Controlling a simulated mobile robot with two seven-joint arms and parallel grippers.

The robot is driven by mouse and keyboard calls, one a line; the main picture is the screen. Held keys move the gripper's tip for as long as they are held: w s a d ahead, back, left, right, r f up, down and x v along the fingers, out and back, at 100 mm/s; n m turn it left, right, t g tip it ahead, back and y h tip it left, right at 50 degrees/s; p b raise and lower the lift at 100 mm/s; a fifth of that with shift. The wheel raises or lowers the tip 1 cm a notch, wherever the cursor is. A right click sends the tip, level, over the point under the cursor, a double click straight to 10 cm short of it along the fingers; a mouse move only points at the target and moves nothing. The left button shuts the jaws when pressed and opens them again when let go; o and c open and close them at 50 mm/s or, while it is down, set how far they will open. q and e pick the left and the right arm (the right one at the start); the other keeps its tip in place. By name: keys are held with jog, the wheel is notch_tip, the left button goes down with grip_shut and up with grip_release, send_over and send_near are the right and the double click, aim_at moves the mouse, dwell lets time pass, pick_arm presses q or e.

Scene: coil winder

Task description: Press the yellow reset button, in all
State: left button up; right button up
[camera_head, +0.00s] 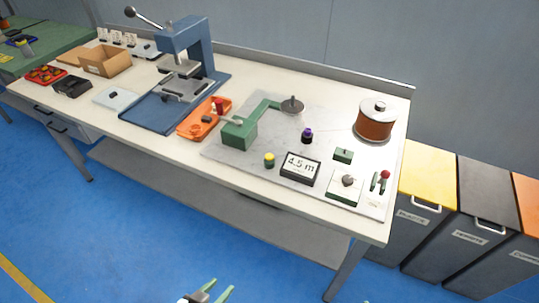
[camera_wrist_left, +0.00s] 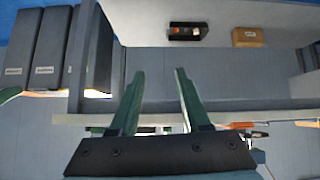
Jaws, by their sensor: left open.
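The yellow button (camera_head: 269,156) sits on a small dark green base near the front edge of the grey board on the workbench, left of a display reading 4.5 m (camera_head: 301,168). My left gripper (camera_head: 221,286) is at the bottom of the head view, over the blue floor in front of the bench, well apart from the button. Its two green fingers are open and empty, and they also show in the left wrist view (camera_wrist_left: 159,75). The button cannot be made out in the left wrist view. My right gripper is not in view.
Around the button stand a green winder arm (camera_head: 240,132), a purple-topped knob (camera_head: 307,135), a green switch box (camera_head: 343,155) and a copper spool (camera_head: 375,120). An orange tray (camera_head: 190,135) and a blue press (camera_head: 187,50) are further left. Bins (camera_head: 425,195) stand at right.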

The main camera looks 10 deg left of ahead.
pick_arm(q)
grip_shut()
dwell(1.5)
